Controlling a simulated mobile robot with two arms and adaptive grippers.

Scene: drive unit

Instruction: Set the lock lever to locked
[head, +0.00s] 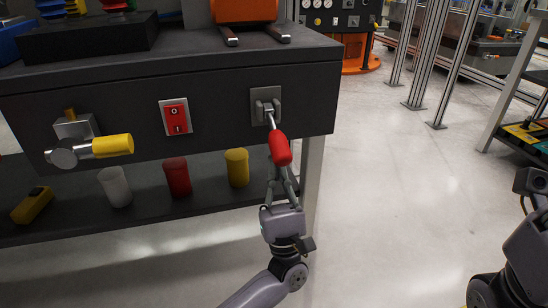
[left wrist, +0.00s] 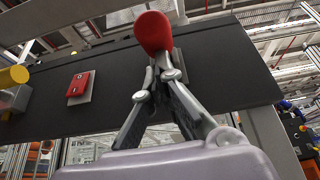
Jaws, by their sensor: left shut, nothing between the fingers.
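The lock lever has a red grip (head: 280,148) on a metal shaft, mounted on a grey plate (head: 258,94) at the right end of the dark bench front. The lever hangs downward and outward from its plate, slightly to the right. My left gripper (head: 279,171) is just below the red grip, fingers shut with nothing between them. In the left wrist view, the red grip (left wrist: 154,32) is right above the closed fingertips (left wrist: 163,66); I cannot tell whether they touch it. Only parts of my right arm show at the right edge in the head view.
A red rocker switch (head: 176,117) and a valve with a yellow handle (head: 112,146) are left of the lever. Yellow, red and white cylinders stand on the lower shelf (head: 150,208). A bench leg (head: 311,180) is close right of my left gripper. Open floor lies right.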

